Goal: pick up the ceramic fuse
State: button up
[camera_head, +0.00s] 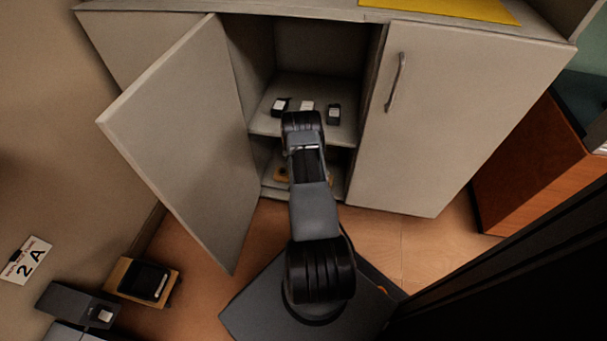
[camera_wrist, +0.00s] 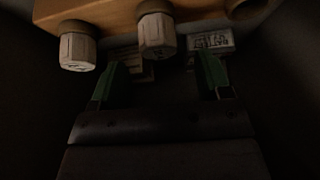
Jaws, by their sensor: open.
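In the dark wrist view, two pale, faceted ceramic fuses with brown collars stick out of a wooden block (camera_wrist: 110,14). One fuse (camera_wrist: 77,51) is at the left and the other fuse (camera_wrist: 157,36) is near the middle. My gripper (camera_wrist: 158,80) is open, with its green-tipped fingers apart. The middle fuse lies beyond the gap between the fingers, and the left fuse is outside the left finger. I see no contact with either fuse. In the head view my arm reaches into the open cabinet and hides the gripper and the fuses.
The cabinet's left door (camera_head: 185,130) stands open and its right door (camera_head: 450,110) is shut. Several small items, including a black one (camera_head: 333,114), stand on the upper shelf above. A white printed box (camera_wrist: 214,42) lies behind the right finger. Another pale item is partly hidden behind the left finger.

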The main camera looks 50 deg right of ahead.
jog(key=b+x, duration=0.1)
jog(key=x, duration=0.3)
jog(key=shift+s, duration=0.15)
jog(key=shift+c, duration=0.3)
jog(key=c, duration=0.9)
jog(key=shift+c, duration=0.2)
notch_tip(320, 180, up, 3)
jog(key=shift+r+p, duration=0.2)
jog(key=shift+p, duration=0.85)
jog(key=shift+s+a+r, duration=0.1)
jog(key=shift+a+r, duration=0.1)
jog(key=shift+r, duration=0.05)
jog(key=s+a+r+p, duration=0.4)
jog(key=s+a+r, duration=0.5)
jog(key=a, duration=0.1)
jog(key=shift+p, duration=0.35)
